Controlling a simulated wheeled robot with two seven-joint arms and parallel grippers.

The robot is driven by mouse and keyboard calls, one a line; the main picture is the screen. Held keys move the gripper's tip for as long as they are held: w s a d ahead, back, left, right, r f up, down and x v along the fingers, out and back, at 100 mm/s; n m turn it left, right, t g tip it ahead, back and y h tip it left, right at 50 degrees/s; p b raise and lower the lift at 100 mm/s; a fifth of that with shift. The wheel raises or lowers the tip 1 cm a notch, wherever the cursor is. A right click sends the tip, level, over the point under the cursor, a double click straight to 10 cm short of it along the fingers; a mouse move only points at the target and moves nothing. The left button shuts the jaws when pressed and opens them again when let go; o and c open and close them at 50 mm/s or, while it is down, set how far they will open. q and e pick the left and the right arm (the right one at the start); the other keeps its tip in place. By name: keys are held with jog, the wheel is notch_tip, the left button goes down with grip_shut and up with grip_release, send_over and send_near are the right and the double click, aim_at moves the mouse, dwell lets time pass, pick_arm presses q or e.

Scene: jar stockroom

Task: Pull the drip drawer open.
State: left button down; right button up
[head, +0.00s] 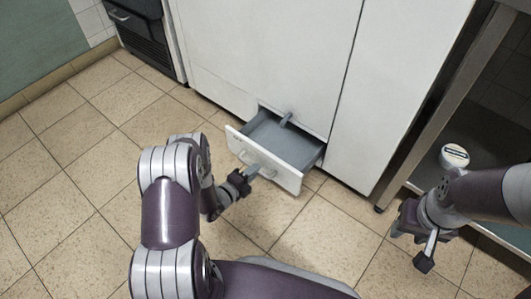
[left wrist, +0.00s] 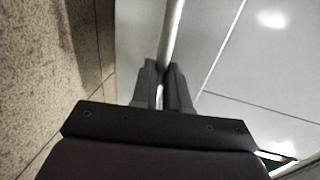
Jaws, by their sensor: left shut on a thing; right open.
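The drip drawer (head: 279,168) sits low in a white cabinet and is pulled out, with its grey inside showing. Its white front carries a bar handle (head: 265,168). My left gripper (head: 252,172) is at this handle, its fingers closed around the bar. In the left wrist view the handle bar (left wrist: 173,30) runs between the two dark fingers of my left gripper (left wrist: 162,82). My right gripper (head: 421,247) is apart from the drawer, at the right over the floor. It is open and nothing shows in it.
The white cabinet (head: 270,50) stands behind the drawer. A metal rack (head: 446,105) at the right holds a white-lidded jar (head: 453,156) on its low shelf. A dark appliance (head: 140,30) stands at the back left. The tiled floor (head: 70,150) at the left is clear.

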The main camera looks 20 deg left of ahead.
pick_arm(q)
jog(key=shift+f+p+v, duration=0.2)
jog(key=shift+p+v, duration=0.05)
jog(key=shift+v, duration=0.75)
jog(key=shift+f+p+v, duration=0.2)
jog(key=shift+v, duration=0.75)
jog(key=shift+s, duration=0.1)
jog(key=c, duration=1.1)
grip_release()
jog(key=p+v, duration=0.5)
jog(key=v, duration=0.7)
jog(key=shift+s+p, duration=0.3)
